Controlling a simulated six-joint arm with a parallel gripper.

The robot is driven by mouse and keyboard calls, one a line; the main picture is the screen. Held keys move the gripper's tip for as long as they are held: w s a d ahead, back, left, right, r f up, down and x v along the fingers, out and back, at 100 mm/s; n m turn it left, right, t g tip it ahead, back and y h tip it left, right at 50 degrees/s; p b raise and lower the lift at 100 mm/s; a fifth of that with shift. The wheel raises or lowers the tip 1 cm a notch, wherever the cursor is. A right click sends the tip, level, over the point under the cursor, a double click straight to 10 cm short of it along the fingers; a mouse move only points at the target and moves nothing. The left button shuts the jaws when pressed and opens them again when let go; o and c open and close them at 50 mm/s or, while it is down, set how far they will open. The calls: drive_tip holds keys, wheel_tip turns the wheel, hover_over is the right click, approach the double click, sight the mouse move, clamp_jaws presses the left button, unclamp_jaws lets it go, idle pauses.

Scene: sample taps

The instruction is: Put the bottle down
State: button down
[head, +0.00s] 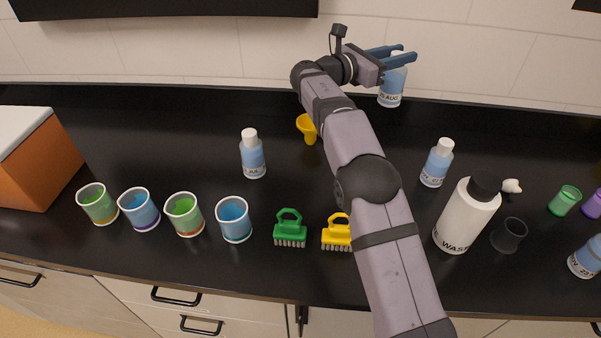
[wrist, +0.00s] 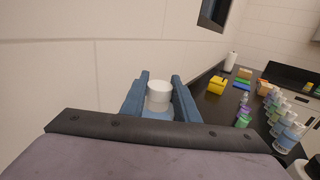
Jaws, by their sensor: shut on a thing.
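A small clear bottle with blue liquid and a label (head: 391,88) is between the blue fingers of my gripper (head: 404,54), near the back wall. My gripper is shut on it around its upper part. In the wrist view the bottle's white cap (wrist: 159,95) shows between the two fingers of my gripper (wrist: 160,97). The bottle looks upright. In the head view the fingers cover its top, and I cannot tell whether its base touches the counter.
Similar bottles stand at the centre (head: 253,158) and right (head: 437,164). A yellow funnel (head: 308,129), several cups (head: 185,215), a green brush (head: 290,230), a yellow brush (head: 337,235) and a white wash bottle (head: 466,216) stand on the black counter (head: 200,120). The back left counter is clear.

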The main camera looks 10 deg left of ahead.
drive_tip(key=s+a+r+n+t+y, duration=0.25)
drive_tip(key=s+a, duration=0.25)
drive_tip(key=a, duration=0.6)
drive_tip(key=s+a+r+n+t+y, duration=0.2)
drive_tip(key=s+a+r+y, duration=0.15)
drive_tip(key=a, duration=0.75)
drive_tip(key=s+f+n+t+y+p, duration=0.1)
drive_tip(key=s+f, duration=0.2)
drive_tip(key=f, duration=0.7)
drive_tip(key=s+f+n+y+p, duration=0.1)
drive_tip(key=s+f, duration=0.2)
drive_tip(key=f, duration=0.8)
drive_tip(key=shift+a+f+t, duration=0.15)
drive_tip(key=shift+a+t, duration=0.1)
drive_tip(key=shift+t, duration=0.1)
drive_tip(key=shift+w+f, duration=0.1)
drive_tip(key=shift+f, duration=0.15)
drive_tip(key=c, duration=1.4)
unclamp_jaws()
drive_tip(key=shift+o, duration=0.2)
